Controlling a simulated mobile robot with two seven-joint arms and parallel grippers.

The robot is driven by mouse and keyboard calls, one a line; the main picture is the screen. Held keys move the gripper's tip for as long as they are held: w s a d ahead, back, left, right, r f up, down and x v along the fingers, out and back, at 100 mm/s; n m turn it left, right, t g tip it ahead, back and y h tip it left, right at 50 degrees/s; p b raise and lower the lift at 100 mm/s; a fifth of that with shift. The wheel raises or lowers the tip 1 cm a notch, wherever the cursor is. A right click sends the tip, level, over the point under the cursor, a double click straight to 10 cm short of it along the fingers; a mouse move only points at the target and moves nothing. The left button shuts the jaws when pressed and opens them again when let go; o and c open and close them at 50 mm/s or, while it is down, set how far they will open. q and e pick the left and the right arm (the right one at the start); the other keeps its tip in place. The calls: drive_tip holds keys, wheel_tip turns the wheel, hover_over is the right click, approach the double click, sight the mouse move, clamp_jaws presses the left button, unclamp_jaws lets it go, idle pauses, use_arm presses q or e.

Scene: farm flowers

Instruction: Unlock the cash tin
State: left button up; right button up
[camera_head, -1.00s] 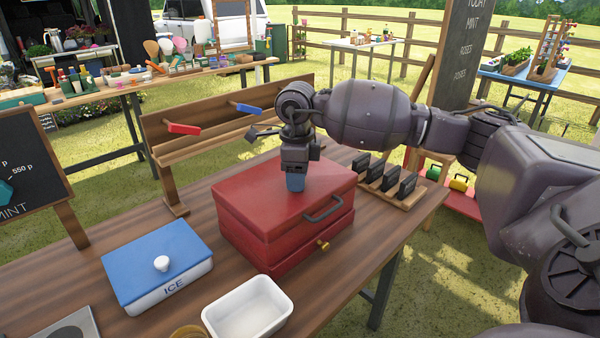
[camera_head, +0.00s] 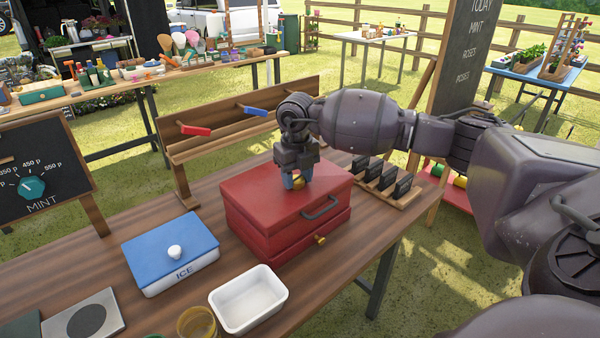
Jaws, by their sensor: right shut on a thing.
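The red cash tin (camera_head: 262,204) stands shut on the wooden table, with a dark handle (camera_head: 320,208) and a small brass lock piece (camera_head: 320,240) on its front. My right gripper (camera_head: 297,182) points down over the tin's lid. Its blue fingertips are shut on a small brass-coloured piece (camera_head: 299,182), mostly hidden between them. I cannot tell whether this piece is loose or part of the lid, or whether it touches the lid. My left gripper is out of view.
A blue-lidded ICE box (camera_head: 170,252) and a white tray (camera_head: 249,299) stand in front of the tin. Behind it is a wooden rack (camera_head: 235,130) with a red and a blue tag. A holder with several black blocks (camera_head: 387,180) is to the right.

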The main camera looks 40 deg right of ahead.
sight(297, 178)
drive_tip(key=shift+r+m+p, duration=0.15)
drive_tip(key=shift+m+p, duration=0.15)
drive_tip(key=shift+m, duration=0.7)
drive_tip(key=o, duration=0.9)
wheel_tip(297, 178, up, 11)
drive_tip(key=shift+f+p, duration=0.2)
drive_tip(key=shift+p, duration=0.45)
drive_tip(key=shift+f, duration=0.1)
